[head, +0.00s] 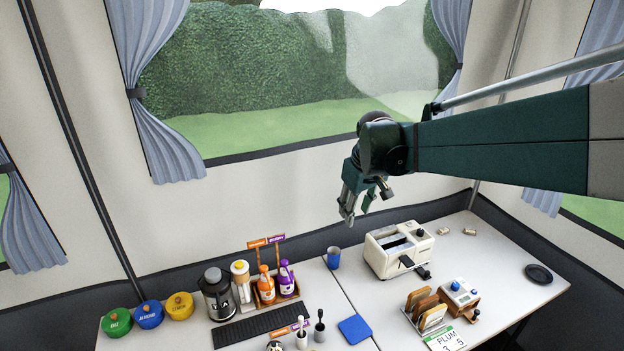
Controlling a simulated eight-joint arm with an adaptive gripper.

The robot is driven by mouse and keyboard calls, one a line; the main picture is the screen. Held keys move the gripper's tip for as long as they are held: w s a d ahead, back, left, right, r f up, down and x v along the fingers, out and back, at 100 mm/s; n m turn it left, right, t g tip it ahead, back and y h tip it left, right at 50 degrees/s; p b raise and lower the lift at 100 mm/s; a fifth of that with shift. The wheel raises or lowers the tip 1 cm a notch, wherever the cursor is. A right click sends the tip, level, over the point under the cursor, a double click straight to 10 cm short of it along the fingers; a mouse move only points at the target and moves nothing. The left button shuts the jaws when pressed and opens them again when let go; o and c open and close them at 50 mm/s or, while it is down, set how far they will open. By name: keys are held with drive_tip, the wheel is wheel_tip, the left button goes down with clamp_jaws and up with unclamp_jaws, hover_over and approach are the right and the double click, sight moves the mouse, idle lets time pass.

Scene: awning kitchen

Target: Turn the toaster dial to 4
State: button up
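The cream toaster (400,254) stands on the white table, right of centre. It has dark slots on top, a black knob (420,233) near its top right and a dark lever (407,262) on its front. The numbers around any dial are too small to read. My gripper (366,205) hangs in the air above and left of the toaster, fingers pointing down. Its fingers look spread, with nothing between them. It touches nothing.
A blue cup (334,258) stands left of the toaster. In front are a toast rack (432,318), a small blue-topped device (460,291) and a PLUM card (445,339). Bottles (266,283), jars and a dark disc (538,274) stand farther off.

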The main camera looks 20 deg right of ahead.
drive_tip(key=w+d+f+g+p, duration=0.1)
drive_tip(key=w+d+f+p, duration=0.1)
drive_tip(key=w+d, duration=0.5)
drive_tip(key=n+g+y+p, duration=0.1)
drive_tip(key=g+y+p, duration=0.1)
drive_tip(key=p, duration=0.3)
hover_over(421, 230)
drive_tip(key=f, duration=1.5)
drive_tip(key=shift+w+a+f, duration=0.15)
drive_tip(key=shift+a+f, duration=0.05)
drive_tip(key=shift+f, duration=0.15)
drive_tip(key=shift+d+f+g, duration=0.3)
drive_tip(key=shift+d+f, duration=0.1)
drive_tip(key=shift+d, duration=0.05)
drive_tip(key=shift+f, duration=0.1)
drive_tip(key=shift+a+f, duration=0.2)
drive_tip(key=shift+f, duration=3.6)
drive_tip(key=c, duration=0.9)
